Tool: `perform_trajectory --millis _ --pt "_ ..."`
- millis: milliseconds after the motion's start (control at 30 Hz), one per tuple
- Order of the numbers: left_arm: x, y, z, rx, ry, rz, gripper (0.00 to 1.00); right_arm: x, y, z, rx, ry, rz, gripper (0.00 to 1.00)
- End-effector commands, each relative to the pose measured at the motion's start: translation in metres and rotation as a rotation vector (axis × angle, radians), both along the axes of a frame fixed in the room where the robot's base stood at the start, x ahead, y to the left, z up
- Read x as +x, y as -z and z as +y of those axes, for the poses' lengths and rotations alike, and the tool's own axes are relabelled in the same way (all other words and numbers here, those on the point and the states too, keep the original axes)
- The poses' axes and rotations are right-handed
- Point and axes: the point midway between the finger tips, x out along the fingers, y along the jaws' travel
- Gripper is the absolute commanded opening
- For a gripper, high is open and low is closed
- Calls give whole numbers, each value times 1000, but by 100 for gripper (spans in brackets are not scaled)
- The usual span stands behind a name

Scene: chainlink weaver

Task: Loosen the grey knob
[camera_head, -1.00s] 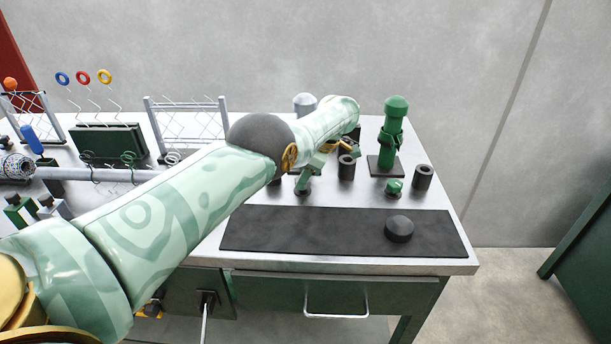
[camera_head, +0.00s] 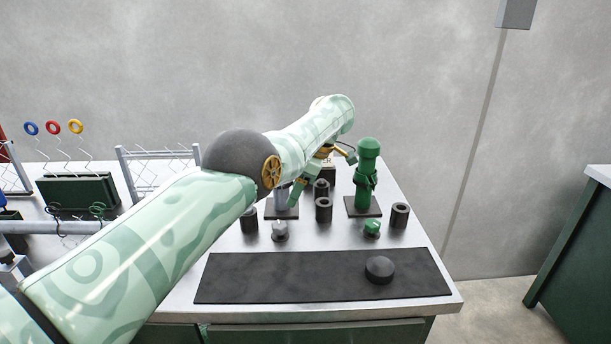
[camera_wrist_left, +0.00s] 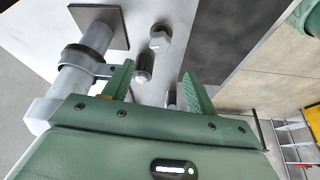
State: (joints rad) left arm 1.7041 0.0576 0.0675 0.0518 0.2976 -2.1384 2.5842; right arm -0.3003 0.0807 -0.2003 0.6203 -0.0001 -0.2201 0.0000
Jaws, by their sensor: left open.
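The grey knob (camera_head: 280,229) is a small faceted piece on a dark round foot, standing on the metal table behind the black mat. In the left wrist view it shows as a pale grey knob (camera_wrist_left: 160,38) beyond the fingertips, apart from them. A grey post (camera_head: 282,198) on a square plate stands behind it, partly hidden by my arm; its clamp (camera_wrist_left: 82,60) is left of my fingers in the wrist view. My left gripper (camera_wrist_left: 156,74) is open, with nothing gripped. In the head view the gripper (camera_head: 312,178) is above and behind the knob. My right gripper is not in view.
Several black sleeves stand near the knob, one (camera_head: 323,209) to its right. A green post (camera_head: 367,170) and a green knob (camera_head: 372,228) stand further right. A black mat (camera_head: 310,278) with a black puck (camera_head: 379,269) covers the table front.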

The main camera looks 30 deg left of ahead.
Motion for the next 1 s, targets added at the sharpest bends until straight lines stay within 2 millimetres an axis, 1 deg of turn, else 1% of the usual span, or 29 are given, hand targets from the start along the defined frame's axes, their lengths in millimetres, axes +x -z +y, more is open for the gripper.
perform_trajectory --millis 33,100,200,400,567,1000 --pt "4 -3 -6 -2 3 2 57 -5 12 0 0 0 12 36" --pt "6 -16 -11 -2 3 4 57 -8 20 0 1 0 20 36" --pt "8 -28 -16 -4 0 7 57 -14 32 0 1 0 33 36" --pt "8 -46 -20 -2 0 4 57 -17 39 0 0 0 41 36" --pt "7 -49 -20 0 1 4 57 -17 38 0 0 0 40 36" --pt "7 -49 -20 -1 0 5 57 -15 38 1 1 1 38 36"
